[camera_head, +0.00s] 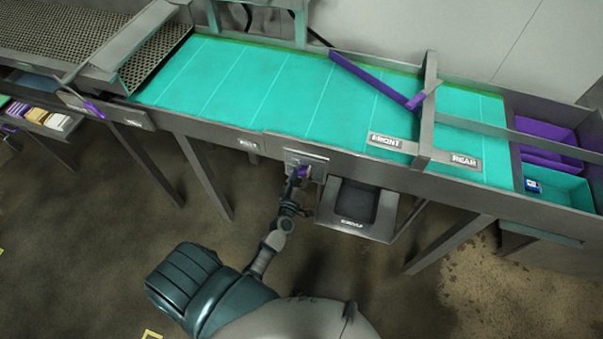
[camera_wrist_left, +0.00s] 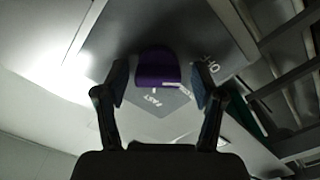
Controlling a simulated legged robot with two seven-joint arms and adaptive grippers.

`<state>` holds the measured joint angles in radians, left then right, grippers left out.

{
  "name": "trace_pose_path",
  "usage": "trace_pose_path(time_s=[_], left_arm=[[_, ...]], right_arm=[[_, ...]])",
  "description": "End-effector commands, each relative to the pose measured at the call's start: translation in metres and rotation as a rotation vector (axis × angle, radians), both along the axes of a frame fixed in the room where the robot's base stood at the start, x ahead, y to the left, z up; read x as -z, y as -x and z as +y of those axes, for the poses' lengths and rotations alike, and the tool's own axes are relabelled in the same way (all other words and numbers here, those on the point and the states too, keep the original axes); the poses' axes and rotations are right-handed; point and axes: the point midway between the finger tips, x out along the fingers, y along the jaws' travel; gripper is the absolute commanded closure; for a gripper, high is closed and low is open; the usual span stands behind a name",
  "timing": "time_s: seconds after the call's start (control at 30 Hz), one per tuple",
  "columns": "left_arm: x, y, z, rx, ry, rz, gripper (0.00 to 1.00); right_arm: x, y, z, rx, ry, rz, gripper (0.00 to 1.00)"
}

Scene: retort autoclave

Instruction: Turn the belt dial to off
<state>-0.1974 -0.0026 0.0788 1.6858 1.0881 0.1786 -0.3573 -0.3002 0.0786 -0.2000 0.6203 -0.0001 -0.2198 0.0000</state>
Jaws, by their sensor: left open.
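The belt dial (camera_head: 302,171) is a small purple knob on a grey panel (camera_head: 319,163) on the conveyor's front side. In the left wrist view the dial (camera_wrist_left: 155,66) shows as a rounded purple knob over a grey plate marked "FAST". A white mark shows at its lower right edge. My left gripper (camera_head: 297,178) is at the dial in the head view. In the left wrist view its open fingers (camera_wrist_left: 160,80) stand on either side of the knob, with gaps visible. I cannot tell which setting the dial points to. My right gripper is not in view.
The teal conveyor belt (camera_head: 270,85) runs above the panel, with a purple diverter bar (camera_head: 368,78) across it. A grey tray (camera_head: 352,208) hangs right of the dial. Purple (camera_head: 548,132) and teal (camera_head: 565,186) bins sit at the right end. Floor in front is mostly clear.

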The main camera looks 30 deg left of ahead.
Motion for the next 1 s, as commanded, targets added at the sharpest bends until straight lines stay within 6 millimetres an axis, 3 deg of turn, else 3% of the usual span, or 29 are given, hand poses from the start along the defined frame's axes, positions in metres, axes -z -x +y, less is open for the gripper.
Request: trace_pose_path(time_s=[0.23,0.47,1.0], left_arm=[[0.0001,-0.0005,0.0001,0.0,0.0,0.0,0.34],[0.0001,-0.0004,0.0002,0.0,0.0,0.0,0.91],[0.0011,0.0001,0.0008,-0.001,0.089,-0.021,0.91]], right_arm=[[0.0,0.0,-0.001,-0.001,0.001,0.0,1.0],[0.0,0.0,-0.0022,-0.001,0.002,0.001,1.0],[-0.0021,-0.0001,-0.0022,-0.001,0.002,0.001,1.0]])
